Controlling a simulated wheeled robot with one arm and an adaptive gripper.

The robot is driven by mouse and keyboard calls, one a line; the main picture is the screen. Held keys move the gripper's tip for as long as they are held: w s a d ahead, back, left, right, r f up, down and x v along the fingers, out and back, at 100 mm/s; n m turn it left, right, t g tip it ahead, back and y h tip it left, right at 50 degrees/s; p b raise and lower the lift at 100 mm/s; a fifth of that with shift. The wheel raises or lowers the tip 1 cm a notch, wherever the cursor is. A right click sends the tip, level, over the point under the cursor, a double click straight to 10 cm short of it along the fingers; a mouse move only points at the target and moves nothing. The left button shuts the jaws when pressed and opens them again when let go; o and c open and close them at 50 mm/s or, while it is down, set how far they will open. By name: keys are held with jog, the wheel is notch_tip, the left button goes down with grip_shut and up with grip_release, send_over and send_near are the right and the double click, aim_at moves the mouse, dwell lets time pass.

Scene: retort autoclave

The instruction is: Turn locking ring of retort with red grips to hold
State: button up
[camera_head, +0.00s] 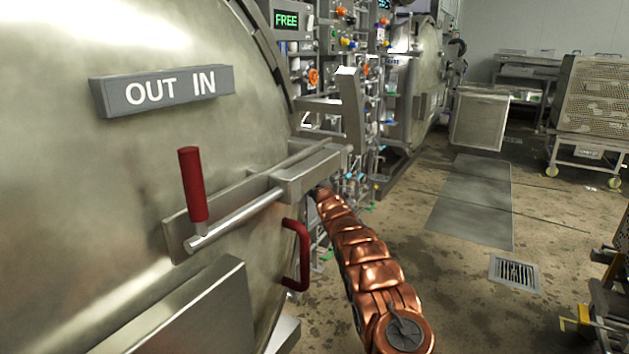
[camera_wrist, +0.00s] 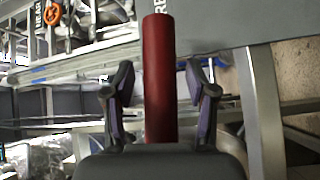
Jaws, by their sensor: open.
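The retort's round metal door (camera_head: 110,190) fills the left of the head view. A red upright grip (camera_head: 192,185) stands on a lever rod, and a red U-shaped handle (camera_head: 300,255) sits lower right of it. My copper arm reaches up to the door's right edge, where its end is hidden behind the metal bracket. In the wrist view my gripper (camera_wrist: 160,88) is open, one finger on each side of a red grip (camera_wrist: 158,60). Gaps show between the grip and both fingers. I cannot tell which of the retort's grips this is.
A grey "OUT IN" sign (camera_head: 165,90) is on the door. Valves and a "FREE" display (camera_head: 287,20) stand behind it. An orange handwheel (camera_wrist: 52,14) shows in the wrist view. Floor at right is open, with a drain grate (camera_head: 515,272) and a perforated cart (camera_head: 595,95).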

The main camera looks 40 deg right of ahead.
grip_shut()
dwell(0.4)
